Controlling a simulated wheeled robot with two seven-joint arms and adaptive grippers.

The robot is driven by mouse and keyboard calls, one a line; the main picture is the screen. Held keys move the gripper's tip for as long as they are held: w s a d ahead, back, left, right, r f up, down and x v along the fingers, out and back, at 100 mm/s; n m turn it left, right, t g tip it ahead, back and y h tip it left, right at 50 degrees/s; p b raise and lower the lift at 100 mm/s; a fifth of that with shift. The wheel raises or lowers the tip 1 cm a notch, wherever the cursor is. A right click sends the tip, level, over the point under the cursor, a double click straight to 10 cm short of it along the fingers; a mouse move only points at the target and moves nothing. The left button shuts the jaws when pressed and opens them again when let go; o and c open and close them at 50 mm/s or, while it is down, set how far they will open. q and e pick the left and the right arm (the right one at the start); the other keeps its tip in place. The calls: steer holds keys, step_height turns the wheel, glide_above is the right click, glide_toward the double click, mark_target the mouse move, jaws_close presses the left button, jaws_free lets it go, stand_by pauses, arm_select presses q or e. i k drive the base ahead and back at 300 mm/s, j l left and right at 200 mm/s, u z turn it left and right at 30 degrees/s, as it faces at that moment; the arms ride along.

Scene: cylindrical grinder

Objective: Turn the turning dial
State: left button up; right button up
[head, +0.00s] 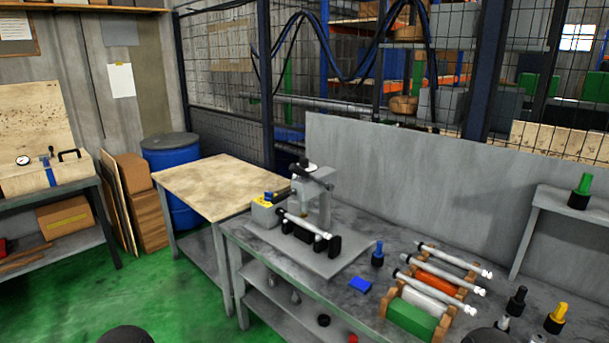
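A small grey cylindrical grinder (321,203) stands on a grey plate on the metal workbench, with a silver shaft (303,224) lying across its black supports. A small grey and yellow box (264,212) with a blue top part (269,196) sits at its left end. Dark handle-like parts (318,172) are at the top of the grinder. Which of these parts is the turning dial I cannot tell at this size. Neither of my grippers shows; only dark rounded parts, probably of my arms, show at the bottom edge, well away from the grinder.
A blue barrel (172,160) stands behind. Green floor (170,300) is open in front.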

mark_target(268, 195)
steer(key=i+j+z, duration=0.15)
steer(key=i+j, duration=0.3)
steer(key=i+j+z, duration=0.15)
steer(key=i+j, duration=0.3)
steer(key=i+j+z, duration=0.1)
steer(key=i+j, duration=0.3)
steer(key=j, duration=0.25)
